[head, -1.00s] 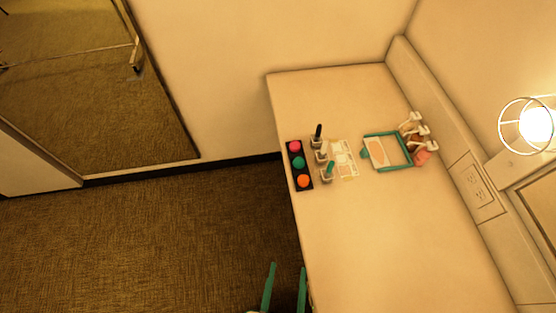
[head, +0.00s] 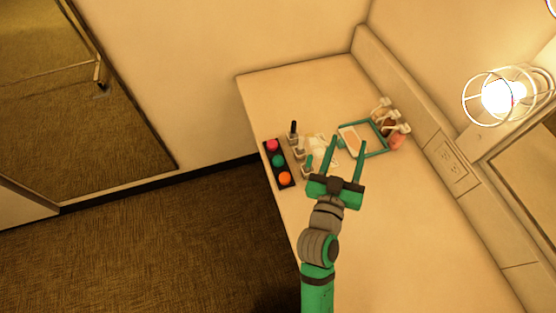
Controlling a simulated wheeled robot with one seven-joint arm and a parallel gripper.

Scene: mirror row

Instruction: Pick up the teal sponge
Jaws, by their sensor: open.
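The teal sponge (head: 278,160) is round and sits in the middle of a narrow black tray (head: 290,184) near the left edge of the counter. Nothing shows held between the fingers.
Several small holders, one with a black-topped item (head: 293,128), stand just right of the tray. A pale patterned sheet (head: 318,146), partly hidden by my gripper, lies beyond. A teal frame (head: 366,122) and white-topped bottles (head: 400,130) stand near the back wall. The near counter is clear.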

